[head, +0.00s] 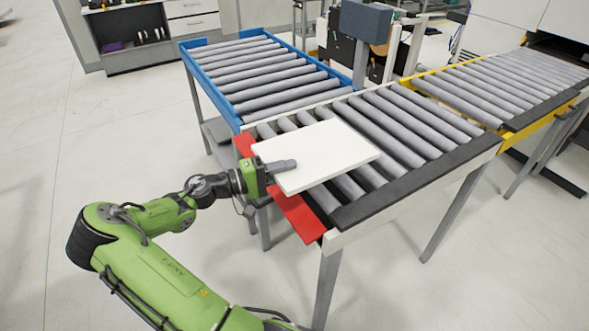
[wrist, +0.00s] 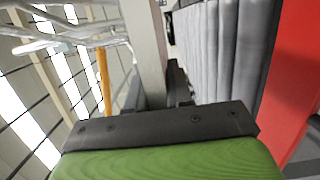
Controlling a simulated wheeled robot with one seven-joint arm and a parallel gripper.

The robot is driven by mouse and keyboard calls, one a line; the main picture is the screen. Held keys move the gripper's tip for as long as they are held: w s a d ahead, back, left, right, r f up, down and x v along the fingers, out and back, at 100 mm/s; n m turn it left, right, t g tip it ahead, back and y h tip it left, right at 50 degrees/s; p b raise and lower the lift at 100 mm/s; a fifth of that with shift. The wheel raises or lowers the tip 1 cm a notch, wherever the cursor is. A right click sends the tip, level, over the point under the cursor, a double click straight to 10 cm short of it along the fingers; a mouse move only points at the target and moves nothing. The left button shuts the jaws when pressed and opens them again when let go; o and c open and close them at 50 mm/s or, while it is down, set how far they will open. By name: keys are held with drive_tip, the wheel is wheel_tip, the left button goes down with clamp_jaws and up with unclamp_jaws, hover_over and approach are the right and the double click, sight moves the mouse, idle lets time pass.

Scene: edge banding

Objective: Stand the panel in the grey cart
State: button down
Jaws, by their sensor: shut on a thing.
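The white panel (head: 318,155) lies about flat over the grey rollers of the near conveyor in the head view. My gripper (head: 281,166) comes from the left and is shut on that left edge, with one grey finger lying across the top face. I cannot tell whether the panel touches the rollers or is slightly above them. In the wrist view a pale upright band (wrist: 146,50) in front of the dark gripper body looks like the panel seen edge-on. I cannot make out a grey cart in either view.
The near roller conveyor (head: 405,192) has a red end strip (head: 298,214) and a black side rail. A blue-framed conveyor (head: 240,116) adjoins at the back left, a yellow-framed one (head: 555,118) at the right. A machine (head: 365,22) stands behind. Floor at the left is clear.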

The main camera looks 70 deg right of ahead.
drive_tip(key=w+a+r+p, duration=0.5)
drive_tip(key=w+r+p, duration=0.1)
drive_tip(key=r+p, duration=0.1)
drive_tip(key=shift+w+a+p, duration=0.2)
drive_tip(key=shift+w+p, duration=0.1)
drive_tip(key=shift+p, duration=0.05)
drive_tip(key=shift+r, duration=0.1)
drive_tip(key=shift+r, duration=0.1)
drive_tip(key=shift+r+t+y+p, duration=0.95)
drive_tip(key=shift+t+y, duration=0.8)
drive_tip(key=shift+t, duration=0.4)
drive_tip(key=shift+r+t+y+p, duration=0.95)
drive_tip(key=shift+t+y, duration=0.85)
drive_tip(key=shift+t, duration=0.4)
drive_tip(key=shift+r+t+y+p, duration=0.95)
drive_tip(key=shift+t+y, duration=0.8)
drive_tip(key=shift+t, duration=0.4)
